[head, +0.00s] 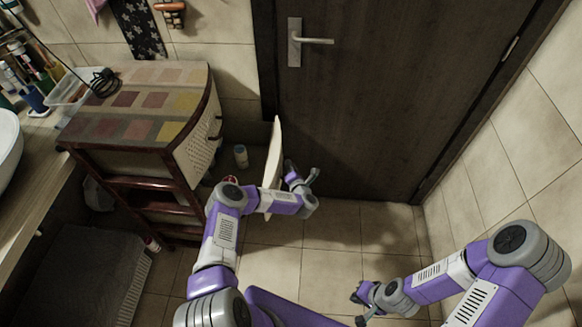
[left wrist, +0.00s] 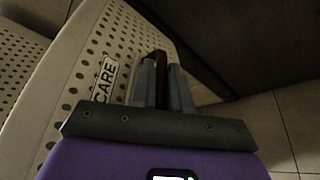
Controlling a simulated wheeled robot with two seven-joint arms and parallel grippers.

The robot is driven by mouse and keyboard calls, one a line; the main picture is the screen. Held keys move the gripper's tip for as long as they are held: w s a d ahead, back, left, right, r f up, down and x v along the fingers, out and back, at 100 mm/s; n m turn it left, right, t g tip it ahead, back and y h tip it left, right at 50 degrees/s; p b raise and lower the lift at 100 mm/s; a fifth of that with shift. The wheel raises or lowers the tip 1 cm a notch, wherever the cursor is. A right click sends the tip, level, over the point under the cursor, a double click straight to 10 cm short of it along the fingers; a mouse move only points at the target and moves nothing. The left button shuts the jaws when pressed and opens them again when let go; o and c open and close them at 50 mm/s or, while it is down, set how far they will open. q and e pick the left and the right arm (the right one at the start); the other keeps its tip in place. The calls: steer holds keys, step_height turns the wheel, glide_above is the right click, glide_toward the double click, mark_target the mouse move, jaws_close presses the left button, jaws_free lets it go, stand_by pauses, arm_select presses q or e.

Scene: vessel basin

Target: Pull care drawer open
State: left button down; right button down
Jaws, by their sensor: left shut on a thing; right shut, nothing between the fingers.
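The care drawer's pale front panel (head: 272,155) stands well out from the brown cabinet in the head view, seen nearly edge-on. In the left wrist view, the perforated front (left wrist: 95,60) carries a white CARE label (left wrist: 106,79). My left gripper (left wrist: 162,80) is shut on the dark red handle (left wrist: 160,58) of this drawer. In the head view, my left gripper (head: 291,174) is at the outer side of the panel, and its grip is partly hidden. My right gripper (head: 360,308) is shut and empty, low over the floor, away from the drawer.
The cabinet (head: 140,110) has a patchwork top and a closed upper drawer. A small bottle (head: 240,156) shows between cabinet and panel. A dark door (head: 390,90) stands behind. The tiled floor (head: 330,240) is clear in front. A grey mat (head: 80,270) lies at left.

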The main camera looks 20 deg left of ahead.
arm_select(q)
steer(key=c, duration=1.2)
jaws_free()
steer(key=shift+o, duration=0.2)
steer(key=shift+s+d, duration=0.1)
steer(key=p+v, duration=0.2)
steer(key=v, duration=0.5)
steer(key=shift+s+p, duration=0.15)
steer(key=shift+p, duration=0.15)
steer(key=shift+d, duration=0.1)
